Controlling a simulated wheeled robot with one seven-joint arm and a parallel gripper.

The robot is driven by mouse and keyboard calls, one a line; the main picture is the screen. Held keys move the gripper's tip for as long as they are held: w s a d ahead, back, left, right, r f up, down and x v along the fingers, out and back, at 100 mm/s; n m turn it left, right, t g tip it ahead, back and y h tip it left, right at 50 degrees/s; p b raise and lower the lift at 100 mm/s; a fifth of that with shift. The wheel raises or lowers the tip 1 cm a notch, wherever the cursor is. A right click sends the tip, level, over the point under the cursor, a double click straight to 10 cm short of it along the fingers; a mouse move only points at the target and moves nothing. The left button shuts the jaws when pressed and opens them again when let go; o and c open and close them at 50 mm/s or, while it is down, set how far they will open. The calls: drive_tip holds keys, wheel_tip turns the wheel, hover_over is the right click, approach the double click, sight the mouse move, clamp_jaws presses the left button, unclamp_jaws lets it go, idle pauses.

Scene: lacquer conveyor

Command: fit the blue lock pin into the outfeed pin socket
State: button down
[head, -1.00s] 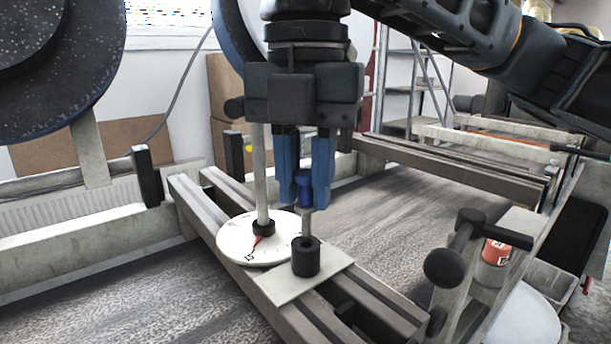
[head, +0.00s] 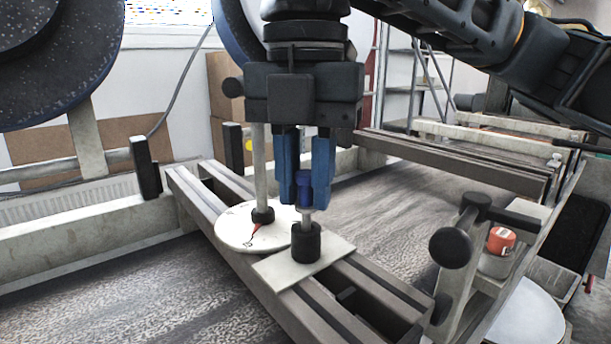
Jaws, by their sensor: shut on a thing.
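The blue lock pin (head: 304,183) has a blue head and a pale metal shank. My gripper (head: 306,185) points down with its blue fingers shut on the pin's head. The pin hangs upright. The black socket (head: 306,245) stands on a pale square plate (head: 335,247) on the rail, directly below the pin in the head view. The shank's lower end meets the socket's top in the picture. I cannot tell whether it is inside the mouth or just above or behind it.
A white dial disc (head: 238,232) with a red pointer and a pale upright post (head: 260,180) stands close left of the socket. A lever with a black knob (head: 450,248) and an orange can (head: 501,240) are at the right. The grey belt (head: 400,200) lies behind.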

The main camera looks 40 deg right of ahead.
drive_tip(key=shift+f+b, duration=1)
drive_tip(key=shift+b, duration=0.05)
drive_tip(key=c, duration=0.9)
unclamp_jaws()
drive_tip(key=shift+o, duration=0.2)
drive_tip(key=shift+r, duration=0.1)
wheel_tip(320, 180, up, 8)
drive_tip(key=shift+f+p, duration=0.15)
drive_tip(key=shift+p, duration=0.2)
drive_tip(key=shift+s, duration=0.1)
